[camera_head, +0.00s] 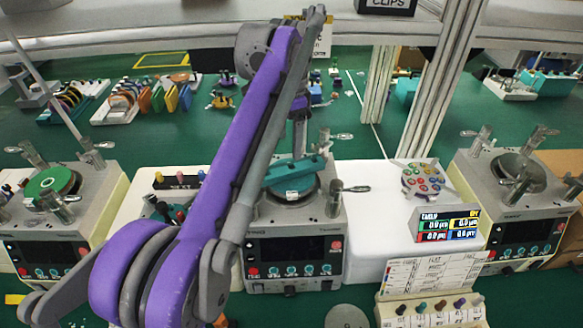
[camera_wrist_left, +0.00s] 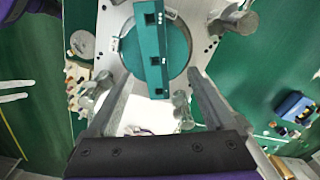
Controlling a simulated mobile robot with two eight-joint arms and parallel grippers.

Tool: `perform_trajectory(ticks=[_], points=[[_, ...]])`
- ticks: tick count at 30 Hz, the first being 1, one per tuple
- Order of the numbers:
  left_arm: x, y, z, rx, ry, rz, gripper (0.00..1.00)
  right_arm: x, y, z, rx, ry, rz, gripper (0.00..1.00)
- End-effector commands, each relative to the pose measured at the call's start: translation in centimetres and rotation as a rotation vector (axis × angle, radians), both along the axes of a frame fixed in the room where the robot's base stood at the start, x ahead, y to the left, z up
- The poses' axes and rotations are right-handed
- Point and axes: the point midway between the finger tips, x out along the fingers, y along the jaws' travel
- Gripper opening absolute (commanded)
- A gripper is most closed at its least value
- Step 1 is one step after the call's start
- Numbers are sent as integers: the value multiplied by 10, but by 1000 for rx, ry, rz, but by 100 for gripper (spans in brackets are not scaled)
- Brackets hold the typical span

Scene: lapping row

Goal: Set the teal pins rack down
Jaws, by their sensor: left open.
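The teal pins rack (camera_wrist_left: 151,45) is a long teal block with square holes, lying across the round teal plate (camera_wrist_left: 180,48) of the middle lapping machine in the left wrist view. In the head view the rack (camera_head: 293,170) shows on top of that machine (camera_head: 328,218), partly behind my purple arm. My left gripper (camera_wrist_left: 160,75) is open, its two fingers apart on either side of the rack's near end, with visible gaps. In the head view my left gripper (camera_head: 299,140) hangs above the rack, partly hidden by the arm. My right gripper is not in view.
Lapping machines stand to the left (camera_head: 60,205) and right (camera_head: 512,205). A white block with a round disc of coloured dots (camera_head: 423,179) and a display is right of the middle machine. A card stand (camera_head: 425,285) is in front. Metal posts rise behind.

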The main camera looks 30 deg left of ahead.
Motion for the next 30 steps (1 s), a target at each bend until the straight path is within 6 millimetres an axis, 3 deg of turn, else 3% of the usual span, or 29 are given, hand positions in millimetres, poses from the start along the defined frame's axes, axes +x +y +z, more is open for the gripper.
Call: perform_trajectory(ticks=[8, 16, 26, 30], points=[[0, -2, -26, 0, 0, -1, 88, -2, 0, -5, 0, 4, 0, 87], [-2, -7, -64, 0, 0, -1, 88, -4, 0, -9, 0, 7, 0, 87], [-2, -6, -71, -1, -1, 0, 88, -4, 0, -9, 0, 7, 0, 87], [-2, -6, -71, -1, -1, 0, 62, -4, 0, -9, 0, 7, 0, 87]])
